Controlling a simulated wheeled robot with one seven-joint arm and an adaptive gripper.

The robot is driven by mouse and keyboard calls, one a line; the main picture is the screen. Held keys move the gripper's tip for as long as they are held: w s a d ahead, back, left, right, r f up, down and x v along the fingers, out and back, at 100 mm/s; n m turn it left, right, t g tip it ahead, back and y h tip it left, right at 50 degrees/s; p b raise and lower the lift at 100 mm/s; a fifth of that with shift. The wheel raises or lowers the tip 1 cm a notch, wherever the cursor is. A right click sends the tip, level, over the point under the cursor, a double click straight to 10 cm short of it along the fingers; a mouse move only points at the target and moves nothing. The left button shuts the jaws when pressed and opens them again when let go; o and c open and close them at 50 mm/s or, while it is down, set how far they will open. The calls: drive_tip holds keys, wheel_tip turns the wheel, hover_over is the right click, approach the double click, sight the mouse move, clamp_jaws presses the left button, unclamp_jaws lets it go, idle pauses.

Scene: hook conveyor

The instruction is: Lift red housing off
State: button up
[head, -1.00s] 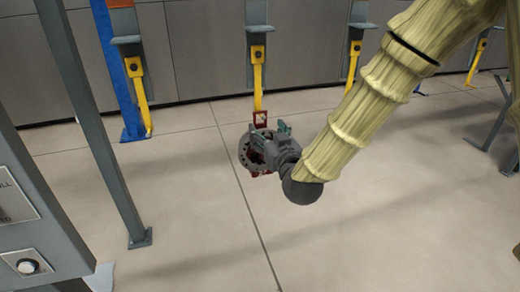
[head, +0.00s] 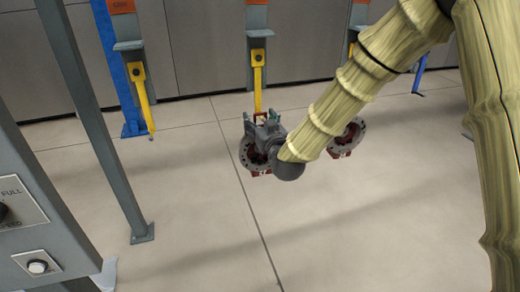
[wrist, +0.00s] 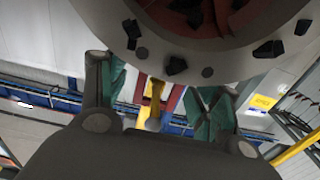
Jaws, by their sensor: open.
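A red housing (head: 257,170) with a grey bolted flange (head: 246,152) hangs from a yellow hook (head: 258,88) in the middle of the head view. My gripper (head: 268,122) is at its upper part, covering much of it. In the wrist view, my gripper (wrist: 163,95) is open, with green finger pads on both sides of a red upper piece and the yellow hook (wrist: 155,100). The flange (wrist: 235,62) and dark red inside of the housing fill the top. I cannot tell whether the pads touch the red piece.
A second red housing with a grey flange (head: 346,138) hangs to the right, partly behind my arm. An empty yellow hook (head: 143,95) hangs at the left. A grey post (head: 105,150) and a control panel (head: 40,266) stand at the left. The floor below is clear.

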sight(259, 107)
clamp_jaws()
drive_tip(key=shift+w+r, duration=0.1)
idle(0.4)
drive_tip(key=shift+r, duration=0.4)
drive_tip(key=shift+r+b, duration=0.65)
drive_tip(key=shift+r, duration=0.7)
drive_tip(key=b+v, duration=0.4)
drive_tip(key=v, duration=1.4)
drive_tip(key=shift+b, duration=0.35)
